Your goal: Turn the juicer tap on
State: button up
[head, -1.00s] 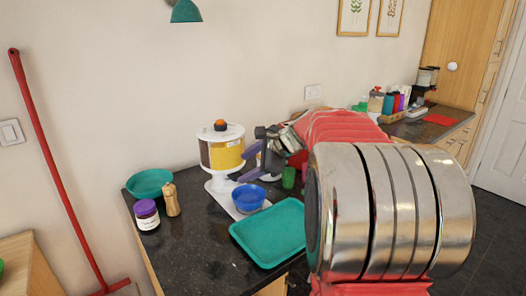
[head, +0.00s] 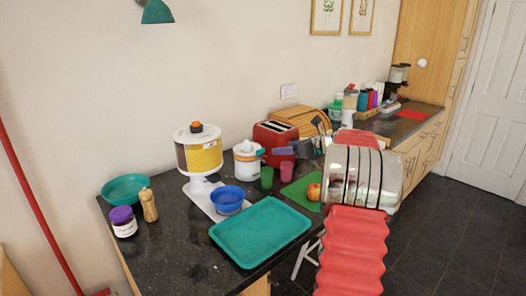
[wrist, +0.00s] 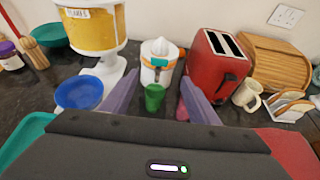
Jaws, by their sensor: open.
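The juicer (head: 246,166) is a small white machine with an orange band, standing on the dark counter left of the red toaster. It also shows in the wrist view (wrist: 151,73), upright between my fingers and beyond them. A teal part, which looks like its tap (wrist: 158,62), is on its front; whether it is on or off I cannot tell. A green cup (wrist: 155,98) stands in front of the juicer, near the tap. My gripper (wrist: 160,77) is open and empty, its purple fingers spread apart. In the head view my gripper (head: 290,151) is in front of the toaster.
A teal tray (head: 262,232) lies in front; a green board (head: 300,190) holds an apple (head: 314,192).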

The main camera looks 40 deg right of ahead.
aim_at(261, 149)
jog(key=shift+w+f, duration=0.1)
jog(key=shift+w, duration=0.05)
jog(key=x, duration=1.3)
jog(key=shift+w+a+f, duration=0.1)
jog(key=shift+w+f, duration=0.05)
jog(key=shift+w, duration=0.05)
jog(key=shift+c, duration=0.5)
jog(key=c, duration=0.9)
jog(key=shift+c, duration=0.2)
jog(key=shift+n+y, duration=0.4)
jog(key=shift+y, duration=0.1)
jog(key=shift+w+d+r+n+y, duration=0.1)
jog(key=shift+d+n+y, duration=0.05)
jog(key=shift+n+y, duration=0.25)
jog(key=shift+d+r+n+y, duration=0.15)
jog(key=shift+n+y, duration=0.25)
jog(key=shift+n+g+y, duration=0.3)
jog(key=shift+n+y, duration=0.1)
jog(key=shift+y, duration=0.1)
